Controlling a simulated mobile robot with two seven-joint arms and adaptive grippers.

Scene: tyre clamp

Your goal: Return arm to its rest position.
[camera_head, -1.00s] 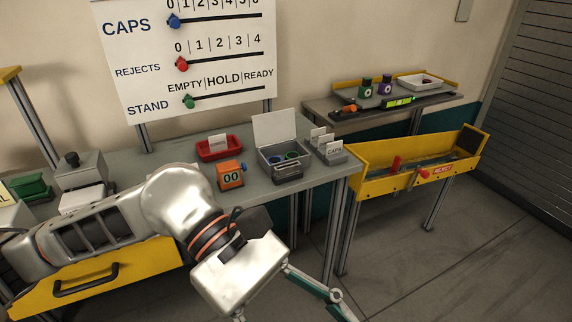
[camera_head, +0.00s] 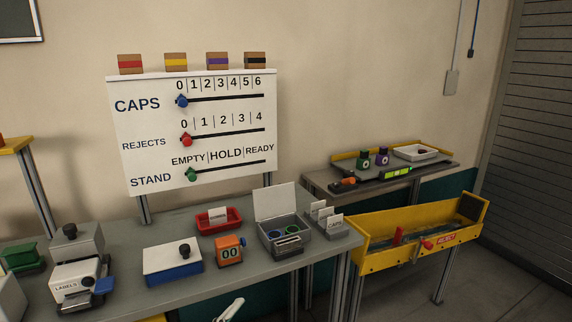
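Neither gripper shows in the camera head view. A small pale piece (camera_head: 229,310) sticks up at the bottom edge, in front of the bench; it looks like part of my arm, but I cannot tell which part. The rest of both arms is out of the picture, so what the grippers hold is hidden.
The grey bench (camera_head: 205,285) carries a label machine (camera_head: 75,285), a blue-and-white box (camera_head: 172,262), a red tray (camera_head: 218,222), an orange counter (camera_head: 229,251) and an open grey box (camera_head: 285,235). A yellow reject chute (camera_head: 380,262) stands right. Floor at the lower right is clear.

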